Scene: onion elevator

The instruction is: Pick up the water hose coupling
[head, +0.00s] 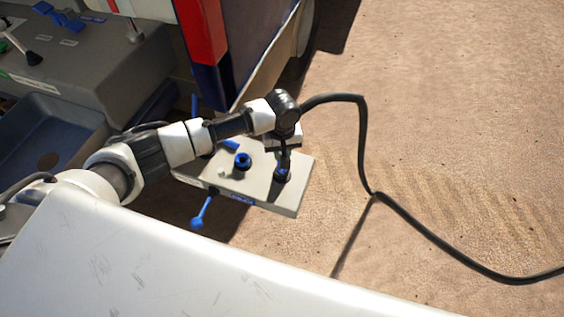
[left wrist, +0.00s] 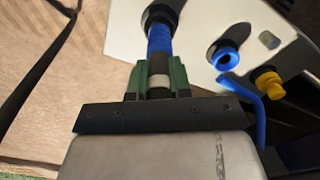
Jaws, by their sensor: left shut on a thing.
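The water hose coupling (left wrist: 161,42) is a blue, ribbed sleeve with a pale part at its near end. Its far end is at a dark port of the light panel (left wrist: 125,35); I cannot tell whether it is seated. My left gripper (left wrist: 158,84) has its green jaws shut on the coupling's near end. In the head view the left gripper (head: 284,155) points down over the panel's right side, above the dark and blue port (head: 282,174). The jaws are small and partly hidden by the wrist there. My right gripper is not in view.
A second blue port (head: 242,161) and a blue lever (head: 203,211) are on the panel. The wrist view shows a yellow fitting (left wrist: 267,80). A black hose (head: 363,140) arches from the wrist onto open sandy ground. A grey console (head: 90,60) stands at upper left.

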